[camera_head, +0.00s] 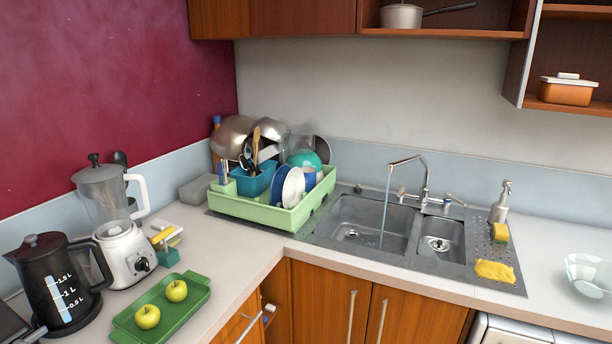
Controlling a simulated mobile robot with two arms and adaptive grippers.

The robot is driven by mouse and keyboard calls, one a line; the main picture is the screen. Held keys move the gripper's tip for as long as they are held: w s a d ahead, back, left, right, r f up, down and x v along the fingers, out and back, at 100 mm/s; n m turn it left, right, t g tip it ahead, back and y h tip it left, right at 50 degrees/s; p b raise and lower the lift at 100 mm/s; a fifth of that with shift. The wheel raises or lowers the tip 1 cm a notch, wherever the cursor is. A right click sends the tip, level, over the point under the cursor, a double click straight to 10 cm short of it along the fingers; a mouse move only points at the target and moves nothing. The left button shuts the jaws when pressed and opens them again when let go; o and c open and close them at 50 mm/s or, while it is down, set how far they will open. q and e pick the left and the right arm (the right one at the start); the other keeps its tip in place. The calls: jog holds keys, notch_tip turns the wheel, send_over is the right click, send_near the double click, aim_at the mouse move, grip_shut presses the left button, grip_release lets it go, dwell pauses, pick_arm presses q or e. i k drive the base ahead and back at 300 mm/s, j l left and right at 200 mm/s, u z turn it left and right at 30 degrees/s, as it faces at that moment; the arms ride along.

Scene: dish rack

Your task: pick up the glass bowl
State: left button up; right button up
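A pale, see-through glass bowl (589,275) stands upright on the countertop at the far right of the head view. Its right side is cut off by the picture edge. It appears empty. No gripper is near it in this view. Neither my left nor my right gripper shows in the frame.
A double sink (372,224) with water running lies left of the bowl, with a yellow cloth (495,271) and a soap dispenser (501,202) between. A green dish rack (262,212) full of dishes stands in the corner. The counter around the bowl is clear.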

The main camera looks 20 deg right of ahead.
aim_at(590, 277)
jog(key=z, duration=2.1)
